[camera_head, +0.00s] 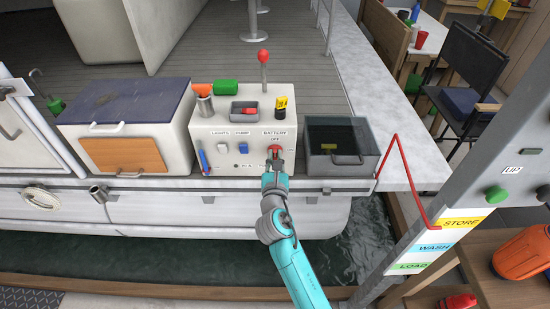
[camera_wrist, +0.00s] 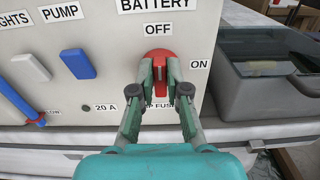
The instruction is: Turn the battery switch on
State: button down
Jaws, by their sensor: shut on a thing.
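The battery switch (camera_wrist: 159,68) is a red rotary knob on the white panel, below the BATTERY and OFF labels; the ON label (camera_wrist: 199,65) is to its right. Its handle stands upright, toward OFF. It also shows in the head view (camera_head: 274,151), partly covered by my gripper. My gripper (camera_wrist: 159,78) is shut on the switch handle, one finger on each side. The fingers hide part of the knob and some of the fuse label below it.
On the panel (camera_head: 225,140), a blue pump switch (camera_wrist: 77,64) and a white lights switch (camera_wrist: 31,68) sit left of the knob. A grey lidded box (camera_head: 340,147) stands close on the right. A tray (camera_head: 252,110) and a red-knobbed lever (camera_head: 263,60) are on top. Water lies below the deck edge.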

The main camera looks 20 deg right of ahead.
jog(key=shift+s+d+f+m, duration=0.1)
jog(key=shift+d+f+m, duration=0.1)
jog(key=shift+m, duration=2.75)
jog(key=shift+s+d+f+m, duration=0.1)
jog(key=shift+d+f+m, duration=0.1)
jog(key=shift+m, duration=2.7)
jog(key=shift+d+f+m, duration=0.1)
jog(key=shift+f+m, duration=0.1)
jog(key=shift+m, duration=2.75)
jog(key=c, duration=1.2)
grip_release()
jog(key=shift+o, duration=0.2)
